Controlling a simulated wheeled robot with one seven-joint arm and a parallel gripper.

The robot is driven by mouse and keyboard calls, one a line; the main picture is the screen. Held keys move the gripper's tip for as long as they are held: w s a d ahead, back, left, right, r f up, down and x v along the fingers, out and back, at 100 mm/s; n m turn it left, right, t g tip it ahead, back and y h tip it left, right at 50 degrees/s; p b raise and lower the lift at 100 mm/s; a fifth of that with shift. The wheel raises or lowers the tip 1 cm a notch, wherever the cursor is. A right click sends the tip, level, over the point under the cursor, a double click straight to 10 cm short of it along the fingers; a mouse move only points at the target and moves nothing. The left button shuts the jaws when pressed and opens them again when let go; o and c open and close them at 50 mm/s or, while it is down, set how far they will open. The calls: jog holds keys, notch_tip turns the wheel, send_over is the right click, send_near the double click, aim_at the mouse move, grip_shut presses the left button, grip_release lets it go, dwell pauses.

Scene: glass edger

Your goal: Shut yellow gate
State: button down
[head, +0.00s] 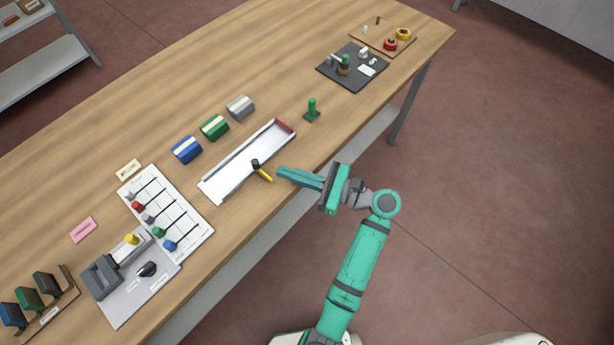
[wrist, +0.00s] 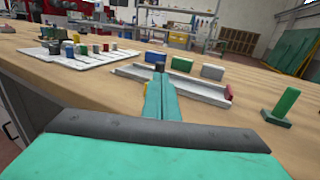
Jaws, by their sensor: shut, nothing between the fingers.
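The yellow gate (head: 264,174) is a short yellow bar with a black pivot post (head: 255,163) on the white channel tray (head: 225,181). The bar points out across the tray's near side, toward my gripper, rather than along the tray. My gripper (head: 281,171) is shut and empty, its fingertips just right of the bar's outer end. Whether they touch cannot be told. In the wrist view the closed fingers (wrist: 160,84) hide most of the gate; a sliver of yellow (wrist: 146,89) shows beside them. The tray also shows there (wrist: 207,87).
Blue (head: 186,149), green (head: 214,127) and grey (head: 240,107) blocks stand behind the tray. A green peg on a base (head: 312,110) stands to its right. A white slotted board (head: 190,213) lies left. Bare wood lies between tray and front edge.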

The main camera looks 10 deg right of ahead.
aim_at(262, 172)
jog(key=shift+x, duration=2.7)
